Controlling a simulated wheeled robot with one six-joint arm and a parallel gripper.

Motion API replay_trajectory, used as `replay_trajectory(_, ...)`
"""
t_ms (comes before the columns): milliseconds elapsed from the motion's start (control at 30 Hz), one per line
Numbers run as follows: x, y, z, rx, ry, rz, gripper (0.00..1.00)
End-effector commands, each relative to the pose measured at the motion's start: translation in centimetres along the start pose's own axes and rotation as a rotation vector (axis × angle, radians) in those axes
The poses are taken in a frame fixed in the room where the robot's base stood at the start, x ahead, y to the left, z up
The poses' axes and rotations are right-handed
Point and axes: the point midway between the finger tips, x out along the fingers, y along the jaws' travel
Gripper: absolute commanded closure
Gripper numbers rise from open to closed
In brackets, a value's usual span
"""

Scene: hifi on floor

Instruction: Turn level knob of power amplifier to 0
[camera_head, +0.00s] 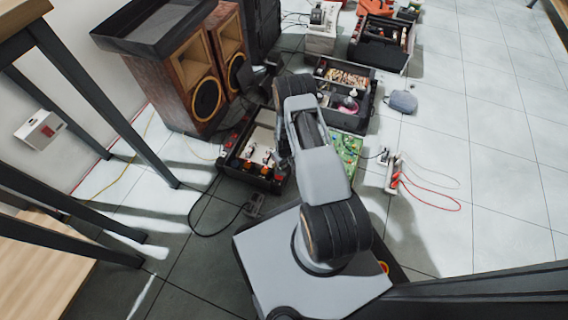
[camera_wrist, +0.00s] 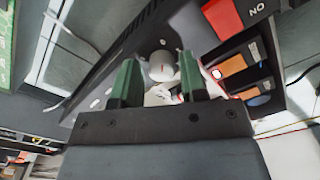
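A black power amplifier unit (camera_head: 232,176) lies on the floor left of my arm in the head view. Its dark panel (camera_wrist: 110,66) fills the middle of the wrist view. A round white knob (camera_wrist: 161,66) with a small mark shows on the panel, between and just beyond my green fingertips. My gripper (camera_wrist: 158,60) is open, with a narrow gap on each side of the knob. I cannot tell which setting the knob's mark points to. My arm hides the gripper in the head view.
A red switch (camera_wrist: 226,15) marked "ON" and orange switches (camera_wrist: 240,62) sit right of the knob. Wooden speakers (camera_head: 180,85) stand behind the amplifier. A green circuit board (camera_head: 347,150), an open toolbox (camera_head: 368,112) and a power strip (camera_head: 392,175) lie nearby.

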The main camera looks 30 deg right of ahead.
Motion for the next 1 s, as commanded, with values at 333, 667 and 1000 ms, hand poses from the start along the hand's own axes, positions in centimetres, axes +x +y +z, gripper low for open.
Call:
replay_trajectory(333,0.0,-0.1,0.1,-0.001,-0.004,-0.002,0.48)
replay_trajectory(667,-4.6,-0.1,0.0,-0.001,-0.002,-0.001,0.48)
replay_trajectory(1000,-11.1,-0.1,0.0,-0.001,-0.001,-0.001,0.48)
